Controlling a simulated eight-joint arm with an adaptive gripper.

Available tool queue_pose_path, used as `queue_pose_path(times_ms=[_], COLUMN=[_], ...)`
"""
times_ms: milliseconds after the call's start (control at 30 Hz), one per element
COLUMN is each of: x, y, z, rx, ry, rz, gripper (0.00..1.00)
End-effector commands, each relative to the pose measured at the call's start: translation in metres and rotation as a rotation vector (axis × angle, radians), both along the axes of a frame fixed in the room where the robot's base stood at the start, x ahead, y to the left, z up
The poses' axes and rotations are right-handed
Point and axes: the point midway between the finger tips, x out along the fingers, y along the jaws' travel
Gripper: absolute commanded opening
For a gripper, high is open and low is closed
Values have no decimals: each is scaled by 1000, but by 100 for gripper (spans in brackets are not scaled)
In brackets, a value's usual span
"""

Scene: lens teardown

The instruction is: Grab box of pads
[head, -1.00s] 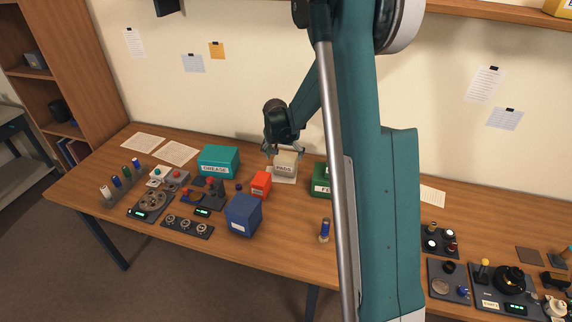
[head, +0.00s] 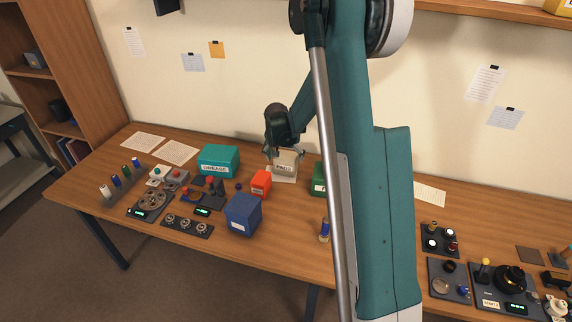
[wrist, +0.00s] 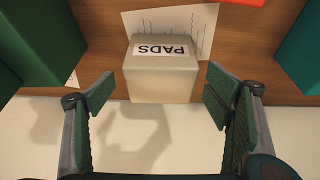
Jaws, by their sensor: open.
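The box of pads (head: 286,163) is a small cream box with a white PADS label, near the back of the table under my gripper (head: 284,153). In the wrist view the box of pads (wrist: 160,82) sits upright on a paper sheet, its label upside down. My gripper (wrist: 157,97) is open and empty, with one finger at each side of the picture. The box shows between and a little beyond the fingertips, and I see no contact. In the head view the gripper partly covers the box's top.
A teal GREASE box (head: 218,160) stands left of the pads box, and a red box (head: 261,184) in front of it on the left. A green box (head: 319,178) stands to the right, partly behind my arm. A blue box (head: 243,214) is nearer the front. The wall is close behind.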

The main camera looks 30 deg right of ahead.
Motion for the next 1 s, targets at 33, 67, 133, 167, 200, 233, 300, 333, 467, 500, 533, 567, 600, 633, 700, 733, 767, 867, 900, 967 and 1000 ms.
queue_pose_path(times_ms=[33, 67, 133, 167, 200, 233, 300, 333, 467, 500, 533, 567, 600, 633, 700, 733, 767, 867, 900, 967, 1000], x=[0, 0, 1, 2, 3, 3, 5, 6, 10, 11, 12, 13, 14, 14, 15, 15, 15, 15, 15, 15, 15], y=[0, 0, -1, -1, -2, -3, -4, -5, -9, -10, -11, -11, -12, -12, -13, -13, -13, -14, -14, -14, -13], z=[-1, -1, -4, -5, -8, -10, -16, -19, -32, -35, -37, -40, -42, -44, -47, -47, -48, -48, -48, -48, -48], rx=[0, 0, 0, 0, 0, 0, 0, 0, 0, 0, 0, 0, 0, 0, 0, 0, 0, 0, 0, 0, 0], ry=[0, 0, 0, 0, 0, 0, 0, 0, 0, 0, 0, 0, 0, 0, 0, 0, 0, 0, 0, 0, 0], rz=[0, 0, 0, 0, 0, 0, 0, 0, -1, -1, -1, -1, -1, -1, -1, -1, -1, 0, 0, 0, 0], gripper=[78, 78, 78, 78, 78, 78, 78, 78, 78, 78, 78, 78, 78, 78, 78, 78, 78, 78, 78, 78, 78])
